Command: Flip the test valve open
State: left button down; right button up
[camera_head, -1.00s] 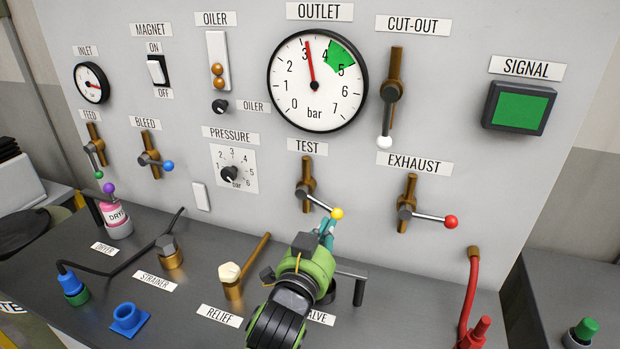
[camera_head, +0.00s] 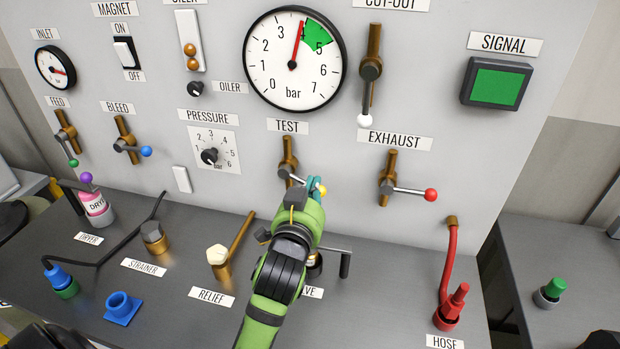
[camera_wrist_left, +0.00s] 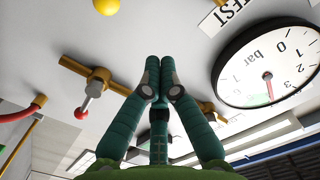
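The test valve (camera_head: 288,172) is a brown fitting on the grey panel, under the TEST label. Its handle slopes right and slightly down to a yellow ball (camera_head: 322,190). My left gripper (camera_head: 315,186) is at this ball, with its teal fingers beside it and partly over it. In the left wrist view the fingertips (camera_wrist_left: 160,78) meet with nothing seen between them. There the yellow ball (camera_wrist_left: 106,7) sits apart, at the top edge. My right gripper is not in view.
The exhaust valve (camera_head: 390,185) with its red ball (camera_head: 430,194) is just right of the gripper. The outlet gauge (camera_head: 294,60) above reads about 4 bar. The relief valve (camera_head: 219,258) and a red hose (camera_head: 452,260) stand on the bench below.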

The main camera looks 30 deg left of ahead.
aim_at(302, 182)
pick_arm(q)
jog(key=w+a+f+p, duration=0.2)
jog(key=w+a+f, duration=0.1)
jog(key=w, duration=0.1)
jog(key=shift+w+f, duration=0.35)
jog(key=shift+f, duration=0.05)
